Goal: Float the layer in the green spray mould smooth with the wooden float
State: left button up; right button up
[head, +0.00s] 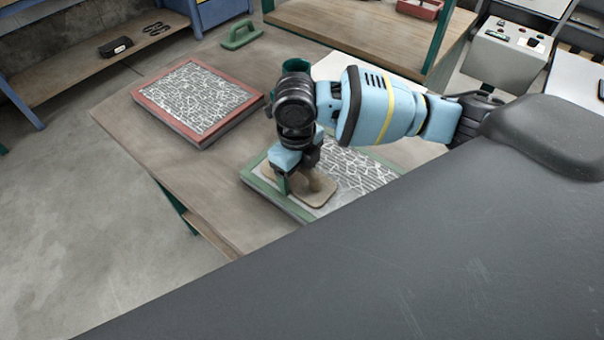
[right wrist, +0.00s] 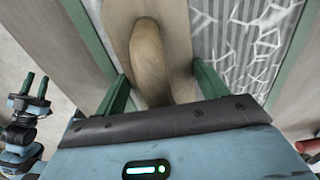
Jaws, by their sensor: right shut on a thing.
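The green spray mould (head: 294,211) lies on the worktable, partly hidden by my right arm and the dark surface in front. Its layer (head: 357,176) shows white strands on grey; a plainer grey strip borders the float in the right wrist view. The wooden float (head: 319,198) is flat over the mould's near left end; whether it presses on the layer I cannot tell. My right gripper (head: 297,184) is shut on its handle (right wrist: 149,60), with a green finger on each side. My left gripper (right wrist: 35,86) shows at the left of the right wrist view, its fingers apart and empty.
A red-rimmed mould (head: 165,114) with a similar strand layer lies left on the worktable (head: 190,172). A green handled tool (head: 241,35) lies at the back. A grey control box (head: 505,55) stands back right. Bare tabletop separates the two moulds.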

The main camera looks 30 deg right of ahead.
jog(key=r, duration=0.3)
jog(key=r+p, duration=0.1)
jog(key=shift+a+r, duration=0.25)
jog(key=shift+a, duration=0.05)
jog(key=shift+w+d+r, duration=0.1)
jog(key=shift+d+r, duration=0.05)
jog(key=shift+r, duration=0.75)
pick_arm(q)
jog(key=shift+w+a+r+t, duration=0.1)
jog(key=shift+w+r+t, duration=0.3)
jog(key=shift+w+r, duration=0.7)
jog(key=shift+s+r, duration=0.1)
pick_arm(e)
jog(key=shift+d, duration=0.1)
